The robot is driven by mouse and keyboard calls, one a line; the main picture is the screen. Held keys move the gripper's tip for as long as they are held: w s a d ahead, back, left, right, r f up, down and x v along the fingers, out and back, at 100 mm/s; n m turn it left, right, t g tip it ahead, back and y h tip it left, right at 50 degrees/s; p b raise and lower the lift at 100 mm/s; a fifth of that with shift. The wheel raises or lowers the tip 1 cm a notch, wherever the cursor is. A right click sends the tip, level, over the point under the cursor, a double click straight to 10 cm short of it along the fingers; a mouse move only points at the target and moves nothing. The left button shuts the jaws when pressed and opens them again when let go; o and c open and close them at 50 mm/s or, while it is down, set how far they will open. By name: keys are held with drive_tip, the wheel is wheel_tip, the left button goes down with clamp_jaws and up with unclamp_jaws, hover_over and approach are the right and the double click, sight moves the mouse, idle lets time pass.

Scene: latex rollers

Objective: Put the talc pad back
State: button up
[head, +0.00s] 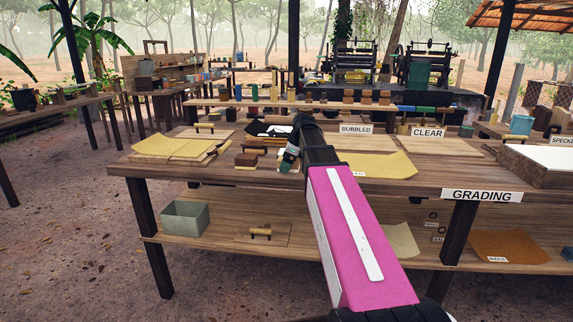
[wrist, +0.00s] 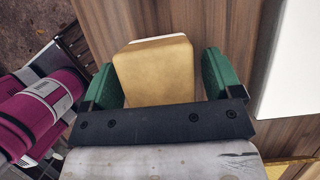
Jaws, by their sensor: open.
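A tan block with a pale whitish edge (wrist: 155,72), which may be the talc pad, sits on the wooden tabletop in the wrist view. My gripper (wrist: 158,82) is open, with one green finger on each side of the block. Narrow gaps show between the fingers and its sides, so it does not look clamped. In the head view my gripper (head: 289,159) is low over the middle of the grading table (head: 150,172), and my arm hides much of what is there. Small brown blocks (head: 248,160) lie just left of it.
Yellow sheets lie at the left (head: 175,147) and right (head: 375,164) of my gripper. A white-topped tray (head: 535,165) stands at the right end. Signs reading BUBBLED (head: 355,129) and CLEAR (head: 427,132) stand at the back. A grey-green bin (head: 186,218) is on the lower shelf.

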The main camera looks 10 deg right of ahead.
drive_tip(key=shift+r, duration=0.1)
drive_tip(key=v, duration=1.2)
drive_tip(key=shift+s, duration=0.1)
